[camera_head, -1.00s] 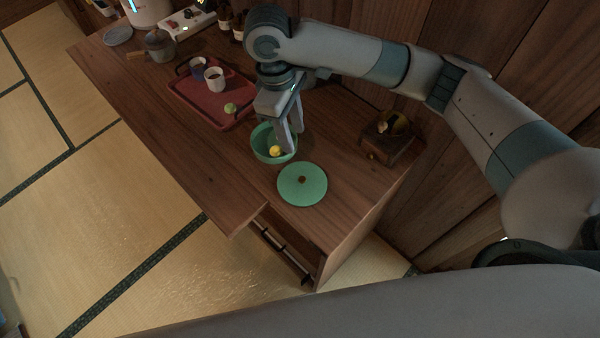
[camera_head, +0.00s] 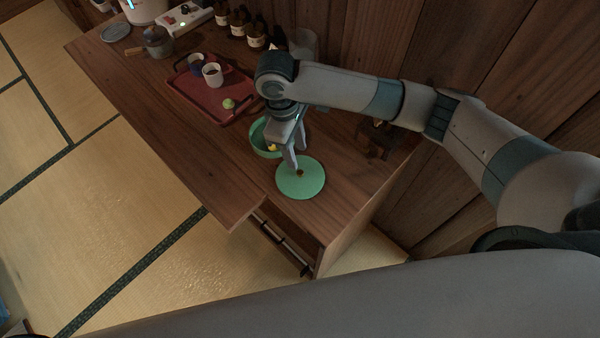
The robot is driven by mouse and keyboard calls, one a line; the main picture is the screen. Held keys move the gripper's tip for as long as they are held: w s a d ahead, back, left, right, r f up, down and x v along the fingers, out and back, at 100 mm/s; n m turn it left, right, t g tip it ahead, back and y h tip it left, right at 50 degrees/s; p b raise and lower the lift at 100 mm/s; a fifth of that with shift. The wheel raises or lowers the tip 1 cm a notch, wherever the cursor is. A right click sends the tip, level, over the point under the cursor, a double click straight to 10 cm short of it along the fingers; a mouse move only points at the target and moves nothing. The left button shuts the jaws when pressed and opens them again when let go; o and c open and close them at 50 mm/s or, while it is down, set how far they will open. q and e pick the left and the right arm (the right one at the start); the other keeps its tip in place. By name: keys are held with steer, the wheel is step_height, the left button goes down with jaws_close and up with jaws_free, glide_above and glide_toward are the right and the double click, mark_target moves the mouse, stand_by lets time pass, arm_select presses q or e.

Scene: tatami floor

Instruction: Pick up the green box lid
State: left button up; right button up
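The green box lid (camera_head: 301,184) is a flat round disc with a small dark knob (camera_head: 299,173) at its centre. It lies on the wooden desk beside the green box (camera_head: 258,146), a round bowl. A small yellow ball (camera_head: 271,147) is in the box, partly hidden by my gripper. My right gripper (camera_head: 297,159) points down over the lid's upper edge, close to the knob. Its fingers are apart with nothing between them; I cannot tell whether they touch the lid. My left gripper is not in view.
A red tray (camera_head: 190,98) with two cups and a green ball (camera_head: 229,104) stands up-left. A dark wooden box (camera_head: 374,143) is to the right, partly behind my arm. Bottles (camera_head: 256,36) line the wall. The desk's front edge is near the lid.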

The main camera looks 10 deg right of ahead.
mark_target(300, 172)
steer(key=shift+s+d+f+p, duration=0.1)
steer(key=shift+f+p, duration=0.05)
steer(key=shift+f, duration=0.7)
steer(key=shift+s+d+f+p, duration=0.1)
steer(key=shift+f+p, duration=0.05)
steer(key=shift+f, duration=0.7)
steer(key=shift+f+p, duration=0.45)
steer(key=shift+p, duration=0.05)
step_height(300, 172, down, 3)
steer(key=shift+d+f+p, duration=0.1)
steer(key=shift+p, duration=0.65)
steer(key=shift+s+f, duration=0.1)
steer(key=shift+f, duration=0.45)
jaws_close()
